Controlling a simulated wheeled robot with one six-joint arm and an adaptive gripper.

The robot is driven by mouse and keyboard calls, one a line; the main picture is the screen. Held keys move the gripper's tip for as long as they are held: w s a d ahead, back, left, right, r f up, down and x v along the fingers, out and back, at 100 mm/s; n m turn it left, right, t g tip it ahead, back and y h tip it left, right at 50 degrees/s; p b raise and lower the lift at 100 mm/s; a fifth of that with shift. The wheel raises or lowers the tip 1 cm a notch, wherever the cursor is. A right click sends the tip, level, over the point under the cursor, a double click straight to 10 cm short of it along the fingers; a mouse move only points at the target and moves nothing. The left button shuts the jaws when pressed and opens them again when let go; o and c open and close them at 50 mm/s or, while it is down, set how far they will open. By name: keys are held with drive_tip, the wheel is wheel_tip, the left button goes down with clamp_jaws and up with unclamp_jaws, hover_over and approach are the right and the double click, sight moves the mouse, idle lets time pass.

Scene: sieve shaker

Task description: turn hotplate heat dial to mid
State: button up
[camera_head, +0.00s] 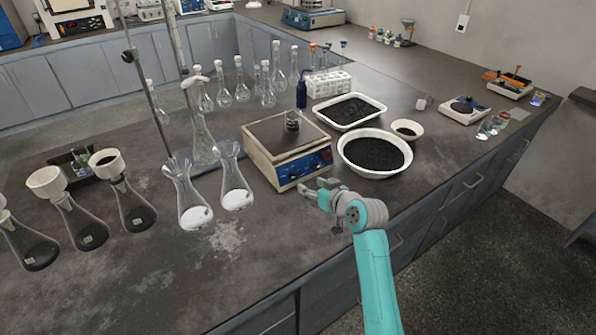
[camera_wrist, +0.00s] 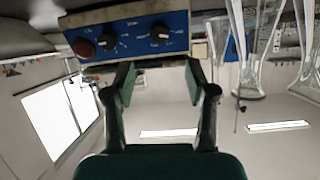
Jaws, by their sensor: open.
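The hotplate (camera_head: 270,137) has a cream body, a dark top plate and a blue front panel (camera_head: 300,170). In the wrist view the panel (camera_wrist: 133,36) carries two black dials with white markings, one dial (camera_wrist: 158,34) near the middle and another dial (camera_wrist: 107,41) to its left, plus a red round button (camera_wrist: 85,48). The labels are too blurred to tell which is the heat dial. My gripper (camera_head: 318,187) is in front of the panel, open and empty. In the wrist view its fingertips (camera_wrist: 160,78) are apart, below the near-middle dial, not around it.
A small beaker (camera_head: 292,121) with dark contents stands on the hotplate. A round white bowl (camera_head: 375,153) of black grains sits close to its right. Two flasks (camera_head: 236,190) with white powder stand to its left. The counter in front is clear.

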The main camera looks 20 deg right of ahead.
sight(295, 177)
drive_tip(key=x, duration=1)
drive_tip(key=shift+w+f, duration=0.1)
drive_tip(key=shift+w, duration=0.05)
clamp_jaws()
